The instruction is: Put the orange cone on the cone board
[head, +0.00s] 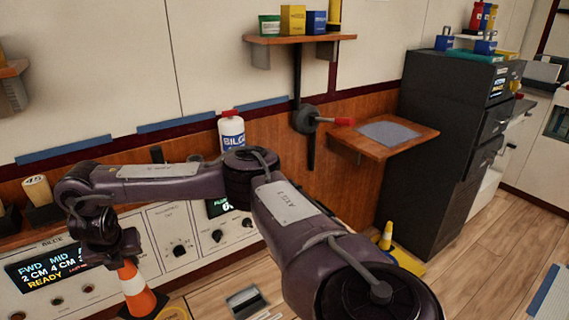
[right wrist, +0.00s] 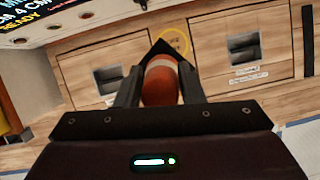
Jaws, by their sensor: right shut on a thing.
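My right gripper (head: 112,252) reaches in over the bilge panel's front and points down. It is shut on the orange cone (head: 135,285), near its top. The cone is upright or nearly so, with a white band and a dark base. In the right wrist view the cone (right wrist: 160,84) sits between the two fingers. My left gripper is not in view.
The bilge panel (head: 160,240) with knobs stands right behind the cone. A white bottle (head: 231,133) stands on its top. A yellow cone (head: 387,236) stands by the dark cabinet (head: 430,150).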

